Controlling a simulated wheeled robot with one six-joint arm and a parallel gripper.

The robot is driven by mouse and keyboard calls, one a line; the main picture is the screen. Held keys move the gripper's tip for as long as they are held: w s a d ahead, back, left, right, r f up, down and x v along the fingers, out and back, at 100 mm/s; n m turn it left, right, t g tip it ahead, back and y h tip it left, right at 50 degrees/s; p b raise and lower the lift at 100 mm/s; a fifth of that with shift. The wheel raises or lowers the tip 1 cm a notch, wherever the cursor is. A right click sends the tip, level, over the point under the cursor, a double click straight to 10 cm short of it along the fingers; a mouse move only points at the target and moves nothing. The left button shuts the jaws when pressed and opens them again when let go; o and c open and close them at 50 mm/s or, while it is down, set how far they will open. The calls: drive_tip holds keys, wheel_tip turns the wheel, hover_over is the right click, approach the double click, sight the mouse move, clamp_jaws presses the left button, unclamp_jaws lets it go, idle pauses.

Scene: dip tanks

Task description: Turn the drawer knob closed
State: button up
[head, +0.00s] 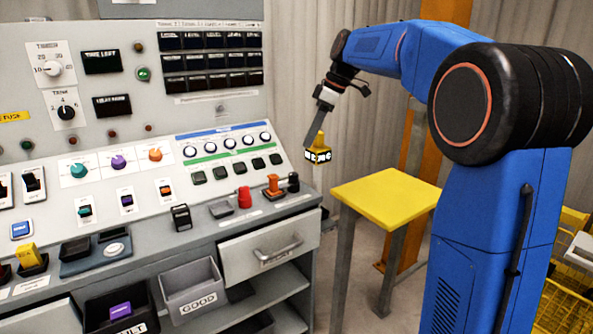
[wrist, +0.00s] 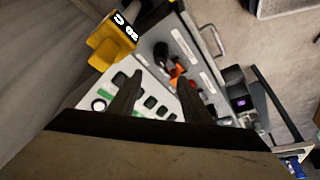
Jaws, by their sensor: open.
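A grey drawer (head: 235,262) with a metal handle (head: 278,248) is set in the console front at the right end. On the ledge above it stand a black knob (head: 293,183), an orange knob (head: 273,185) and a red knob (head: 244,198). I cannot tell which is the drawer knob. The wrist view shows the black knob (wrist: 161,53) and the orange one (wrist: 177,73) beyond the fingertips. My gripper (head: 316,127) is raised right of the console, its fingers (wrist: 155,93) apart and empty, clear of the knobs.
A yellow block with a black label (head: 318,152) is close to my fingertips; it also shows in the wrist view (wrist: 110,42), outside the fingers. A yellow-topped table (head: 385,197) stands right of the console. A grey GOOD bin (head: 195,290) sits left of the drawer.

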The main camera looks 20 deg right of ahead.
sight(294, 173)
drive_tip(key=x, duration=1.3)
drive_tip(key=c, duration=1)
